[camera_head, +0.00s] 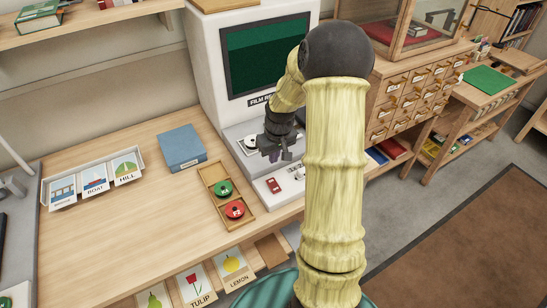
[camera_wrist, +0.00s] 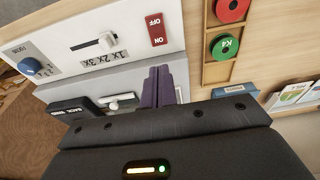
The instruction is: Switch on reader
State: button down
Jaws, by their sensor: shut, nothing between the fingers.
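The film reader (camera_head: 212,60) is a white machine with a dark green screen (camera_head: 262,58) at the back of the desk. Its red rocker switch (camera_head: 273,186), marked OFF and ON, sits on the front panel and shows clearly in the wrist view (camera_wrist: 157,30). My gripper (camera_head: 285,155) is over the reader's base, behind the switch in the head view. In the wrist view its purple fingers (camera_wrist: 158,86) are shut together and empty, apart from the switch. My arm covers part of the reader's right side in the head view.
Beside the switch are a slider (camera_wrist: 107,40) marked 1x 2x 3x and a blue knob (camera_wrist: 29,65). A wooden tray (camera_head: 213,172) with green (camera_head: 224,188) and red (camera_head: 235,209) spools lies left of the panel. A blue box (camera_head: 181,148) stands farther left.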

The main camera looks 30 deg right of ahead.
aim_at(270, 180)
jog(key=f, duration=0.4)
jog(key=w+f, duration=0.1)
jog(key=f, duration=0.2)
jog(key=w+f+p, duration=0.1)
jog(key=f, duration=0.3)
jog(key=shift+f, duration=0.3)
